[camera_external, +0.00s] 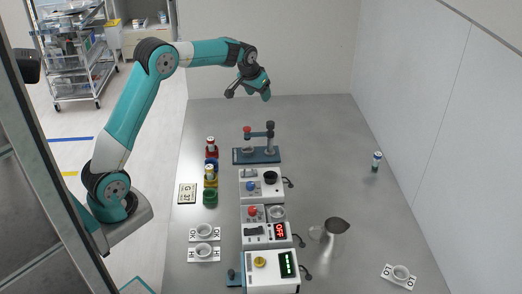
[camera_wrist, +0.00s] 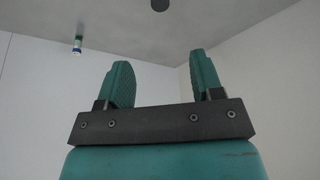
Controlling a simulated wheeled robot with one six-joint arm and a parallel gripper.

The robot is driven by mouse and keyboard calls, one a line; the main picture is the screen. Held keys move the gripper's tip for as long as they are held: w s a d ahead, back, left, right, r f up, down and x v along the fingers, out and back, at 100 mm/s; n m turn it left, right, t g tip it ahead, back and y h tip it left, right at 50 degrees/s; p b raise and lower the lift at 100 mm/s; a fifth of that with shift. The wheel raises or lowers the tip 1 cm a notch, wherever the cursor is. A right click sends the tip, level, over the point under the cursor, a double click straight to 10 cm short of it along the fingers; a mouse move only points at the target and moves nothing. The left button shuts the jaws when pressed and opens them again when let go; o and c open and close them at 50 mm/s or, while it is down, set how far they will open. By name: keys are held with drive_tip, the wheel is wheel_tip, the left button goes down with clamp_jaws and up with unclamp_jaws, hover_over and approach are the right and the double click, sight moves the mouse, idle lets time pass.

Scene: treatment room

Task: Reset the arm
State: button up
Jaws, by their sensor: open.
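My arm (camera_external: 132,115) rises from the left side of the table and bends over to the right, above the table's far part. My gripper (camera_external: 248,97) hangs in the air at the arm's end, above and apart from the table things. In the wrist view my gripper (camera_wrist: 158,80) shows two teal fingers standing wide apart, with nothing between them.
The grey table (camera_external: 320,180) carries a row of devices (camera_external: 262,185), coloured jars (camera_external: 210,175), a metal jug (camera_external: 332,230) and white holders (camera_external: 204,254). A small vial (camera_external: 376,161) stands alone at right; it also shows in the wrist view (camera_wrist: 78,44). White walls (camera_external: 430,110) bound the table.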

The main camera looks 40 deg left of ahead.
drive_tip(key=s+a+r+n+g+y, duration=0.1)
drive_tip(key=s+a+n, duration=0.1)
drive_tip(key=s+a, duration=0.65)
drive_tip(key=s+a+r+n+g+y, duration=0.15)
drive_tip(key=s+a, duration=0.45)
drive_tip(key=s, duration=0.6)
drive_tip(key=s+a+f+n+g+y, duration=0.1)
drive_tip(key=s+a, duration=0.1)
drive_tip(key=s, duration=0.8)
drive_tip(key=s+a+f+n+g, duration=0.1)
drive_tip(key=s+a+f+n, duration=0.1)
drive_tip(key=s, duration=0.8)
drive_tip(key=shift+s+f+y, duration=0.25)
drive_tip(key=shift+s+y, duration=0.1)
drive_tip(key=shift+s, duration=0.05)
drive_tip(key=shift+n, duration=0.25)
wheel_tip(320, 180, up, 9)
drive_tip(key=p, duration=0.8)
drive_tip(key=shift+f+p, duration=0.15)
drive_tip(key=shift+p, duration=0.2)
